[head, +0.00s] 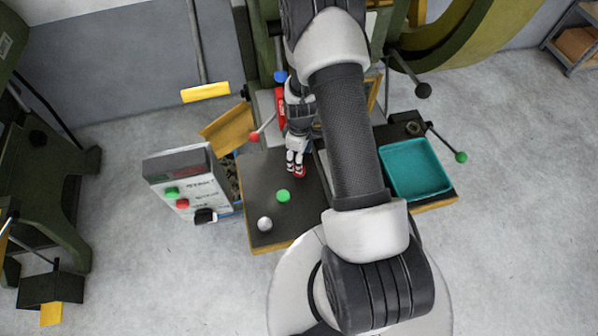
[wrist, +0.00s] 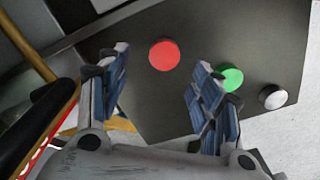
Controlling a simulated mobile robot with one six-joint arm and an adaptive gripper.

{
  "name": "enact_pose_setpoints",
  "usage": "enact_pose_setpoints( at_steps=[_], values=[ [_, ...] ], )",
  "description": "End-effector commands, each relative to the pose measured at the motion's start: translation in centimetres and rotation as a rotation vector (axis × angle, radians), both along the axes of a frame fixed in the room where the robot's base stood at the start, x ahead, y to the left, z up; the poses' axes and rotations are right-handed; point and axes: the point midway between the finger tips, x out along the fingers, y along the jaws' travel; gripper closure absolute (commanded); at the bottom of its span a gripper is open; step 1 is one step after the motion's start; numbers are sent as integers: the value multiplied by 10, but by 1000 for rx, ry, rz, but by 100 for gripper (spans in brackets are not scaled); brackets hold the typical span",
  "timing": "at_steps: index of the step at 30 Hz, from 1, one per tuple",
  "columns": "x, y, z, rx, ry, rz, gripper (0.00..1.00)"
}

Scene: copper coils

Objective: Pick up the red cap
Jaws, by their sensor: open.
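The red cap (wrist: 165,54) shows as a round red disc on the dark tabletop (wrist: 240,30) in the wrist view. In the head view the red cap (head: 299,174) is partly hidden by my gripper (head: 294,158). My gripper also shows in the wrist view (wrist: 158,88), with its two blue-padded fingers apart and nothing between them. The cap lies ahead of the gap between the fingertips, apart from them as far as the wrist view shows.
A green cap (head: 283,196) and a silver-white cap (head: 265,224) stand near the red one. A teal tray (head: 443,190) lies to the right, beyond my arm. A control box (head: 185,183) stands left of the table. A red-knobbed lever (head: 254,136) is near my gripper.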

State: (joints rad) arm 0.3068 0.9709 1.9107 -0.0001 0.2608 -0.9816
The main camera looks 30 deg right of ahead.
Motion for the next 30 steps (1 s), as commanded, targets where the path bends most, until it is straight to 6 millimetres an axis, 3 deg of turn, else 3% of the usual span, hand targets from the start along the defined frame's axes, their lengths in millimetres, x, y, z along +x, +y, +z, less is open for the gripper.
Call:
enact_pose_setpoints(
  at_steps=[8,17,24,30],
  values=[
    [-2,2,-17,0,0,0,40],
    [-6,4,-59,0,0,-1,40],
    [-5,4,-59,0,-1,-1,41],
    [-6,4,-58,-1,-1,-1,54]
  ],
)
